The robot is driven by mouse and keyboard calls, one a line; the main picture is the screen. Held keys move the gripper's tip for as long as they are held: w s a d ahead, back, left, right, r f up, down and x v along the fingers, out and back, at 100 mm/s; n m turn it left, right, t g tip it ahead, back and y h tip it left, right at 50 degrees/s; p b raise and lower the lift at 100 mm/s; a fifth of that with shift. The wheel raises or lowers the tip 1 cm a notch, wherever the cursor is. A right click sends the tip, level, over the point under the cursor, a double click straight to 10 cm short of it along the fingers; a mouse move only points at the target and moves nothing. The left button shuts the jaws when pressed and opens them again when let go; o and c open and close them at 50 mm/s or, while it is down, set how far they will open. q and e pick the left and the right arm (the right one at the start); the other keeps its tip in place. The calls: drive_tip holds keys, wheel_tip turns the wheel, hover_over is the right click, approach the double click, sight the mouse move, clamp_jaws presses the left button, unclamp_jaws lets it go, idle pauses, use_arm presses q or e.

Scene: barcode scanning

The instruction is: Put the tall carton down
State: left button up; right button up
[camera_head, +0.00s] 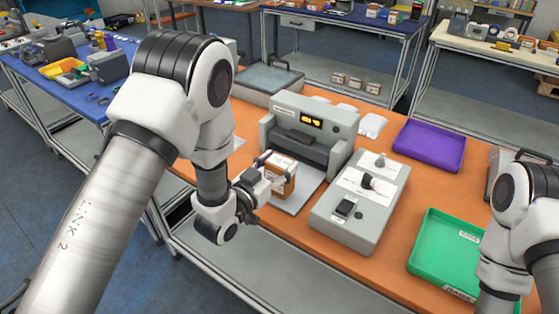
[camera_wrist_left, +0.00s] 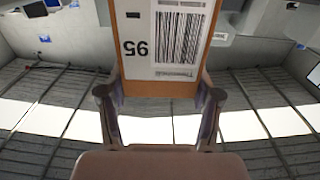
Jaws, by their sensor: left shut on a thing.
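The tall carton (camera_head: 283,184) is a brown box with white labels. It is upright at the grey scanning machine, over its light front plate (camera_head: 300,198); I cannot tell if its base touches the plate. My left gripper (camera_head: 265,172) is shut on the carton from the left. In the left wrist view the carton (camera_wrist_left: 160,88) is between the two fingers (camera_wrist_left: 160,100), showing a barcode label and an upside-down "95". My right arm shows at the right edge, but its gripper is out of view.
The grey machine (camera_head: 310,120) stands behind the carton. A grey panel box (camera_head: 345,232) is right of it. A green tray (camera_head: 428,255) and a purple tray (camera_head: 430,146) lie farther right on the orange table (camera_head: 386,262). A grey scale-like box (camera_head: 268,82) is behind.

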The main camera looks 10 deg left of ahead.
use_arm(q)
drive_tip(key=shift+f, duration=0.65)
drive_tip(key=shift+w+f, duration=0.1)
drive_tip(key=shift+w, duration=0.25)
drive_tip(key=o, duration=1)
drive_tip(key=shift+f, duration=0.1)
drive_tip(key=o, duration=0.4)
drive_tip(key=shift+s, duration=0.1)
drive_tip(key=shift+c, duration=0.2)
drive_tip(key=shift+s+r, duration=0.25)
drive_tip(key=shift+r, duration=0.05)
drive_tip(key=shift+w, duration=0.1)
use_arm(e)
drive_tip(key=shift+w+f, duration=0.4)
use_arm(q)
drive_tip(key=shift+f, duration=0.15)
use_arm(e)
drive_tip(key=shift+w+f, duration=0.1)
